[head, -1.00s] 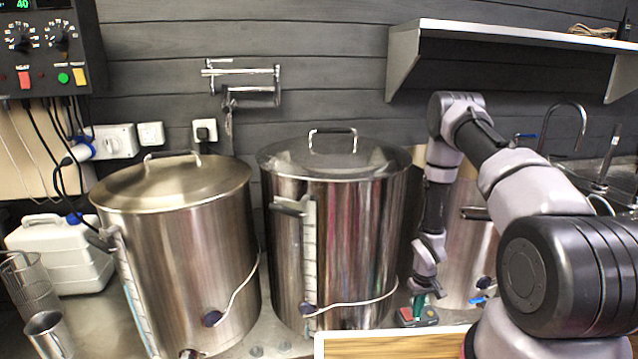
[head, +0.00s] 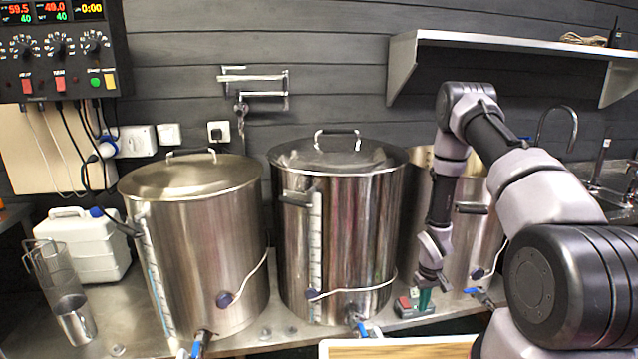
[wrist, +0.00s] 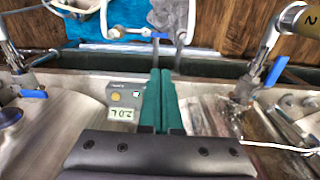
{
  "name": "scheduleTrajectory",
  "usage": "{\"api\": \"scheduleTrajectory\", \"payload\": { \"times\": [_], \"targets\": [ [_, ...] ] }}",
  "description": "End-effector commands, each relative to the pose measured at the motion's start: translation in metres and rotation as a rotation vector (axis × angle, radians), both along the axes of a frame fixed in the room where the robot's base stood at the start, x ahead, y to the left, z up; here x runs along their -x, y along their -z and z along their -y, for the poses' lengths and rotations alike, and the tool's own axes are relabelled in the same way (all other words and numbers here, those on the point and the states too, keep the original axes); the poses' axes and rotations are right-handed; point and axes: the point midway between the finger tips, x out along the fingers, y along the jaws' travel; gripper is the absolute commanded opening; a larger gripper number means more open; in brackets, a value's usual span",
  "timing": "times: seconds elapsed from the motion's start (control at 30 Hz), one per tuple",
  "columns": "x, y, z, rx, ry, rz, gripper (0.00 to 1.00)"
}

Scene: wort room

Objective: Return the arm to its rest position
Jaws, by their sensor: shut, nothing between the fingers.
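My arm reaches in from the right in the head view and hangs down in front of the third kettle. My gripper (head: 424,300) is at its lower end, just above the bench beside a small grey meter. In the wrist view my gripper (wrist: 158,92) shows two green fingers pressed together with nothing between them. The meter (wrist: 122,105) with a lit display lies just left of the fingers. It also shows in the head view (head: 409,308). I cannot tell whether the fingers touch it.
Steel kettles stand on the bench: left (head: 195,240), middle (head: 340,235) and a third (head: 470,240) behind my arm. Taps with blue handles (head: 368,330) stick out in front. A shelf (head: 500,42) hangs at upper right. A control box (head: 62,50) is at upper left.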

Motion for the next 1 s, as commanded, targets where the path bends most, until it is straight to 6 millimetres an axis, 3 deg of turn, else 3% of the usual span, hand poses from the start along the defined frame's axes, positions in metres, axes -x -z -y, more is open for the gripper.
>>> {"api": "scheduleTrajectory", "payload": {
  "times": [0.17,0.37,0.47,0.67,0.87,1.0],
  "targets": [
    [-0.016,-0.038,0.001,0.007,0.025,0.029,0.00],
    [-0.034,-0.098,0.001,0.013,0.069,0.069,0.00],
    [-0.043,-0.142,0.000,0.015,0.099,0.100,0.00],
    [-0.047,-0.255,-0.006,0.006,0.182,0.177,0.00],
    [-0.026,-0.359,-0.016,-0.024,0.263,0.253,0.00],
    [0.001,-0.424,-0.024,-0.057,0.317,0.305,0.00]
  ]
}}
